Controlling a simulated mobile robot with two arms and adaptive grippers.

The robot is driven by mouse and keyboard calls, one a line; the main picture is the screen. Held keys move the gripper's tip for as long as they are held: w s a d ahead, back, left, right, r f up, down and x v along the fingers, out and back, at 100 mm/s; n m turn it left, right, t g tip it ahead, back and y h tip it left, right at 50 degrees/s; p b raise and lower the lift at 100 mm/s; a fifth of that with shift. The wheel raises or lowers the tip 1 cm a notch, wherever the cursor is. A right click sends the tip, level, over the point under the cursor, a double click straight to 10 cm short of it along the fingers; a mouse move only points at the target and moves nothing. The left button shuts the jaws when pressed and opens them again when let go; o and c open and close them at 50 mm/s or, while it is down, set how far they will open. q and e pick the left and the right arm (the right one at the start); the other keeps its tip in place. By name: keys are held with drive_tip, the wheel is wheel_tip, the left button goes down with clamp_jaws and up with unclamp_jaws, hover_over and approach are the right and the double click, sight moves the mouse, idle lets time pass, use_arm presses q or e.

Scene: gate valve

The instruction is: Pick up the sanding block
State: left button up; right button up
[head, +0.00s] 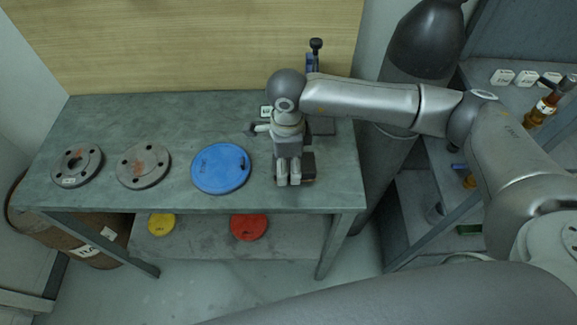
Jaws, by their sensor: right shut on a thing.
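My right gripper (289,180) reaches in from the right and points down at the front right part of the grey-green table (120,120). Its fingers are shut on a small dark block, the sanding block (308,168), which shows only in part beside and behind the fingers. The block is at or just above the table top; I cannot tell if it touches. My left gripper is not in view.
A blue disc (221,168) lies left of the gripper, with two grey flanges (143,165) further left. A blue-and-black tool (313,58) stands behind the arm. A lower shelf holds a yellow disc (161,224) and a red disc (249,227). Shelving with bottles (541,108) is at right.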

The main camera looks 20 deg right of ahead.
drive_tip(key=s+a+r+b, duration=0.5)
drive_tip(key=s+a+r, duration=0.1)
drive_tip(key=a+r, duration=0.5)
drive_tip(key=shift+a+r+b, duration=0.2)
drive_tip(key=shift+a+b, duration=0.15)
drive_tip(key=shift+a, duration=0.5)
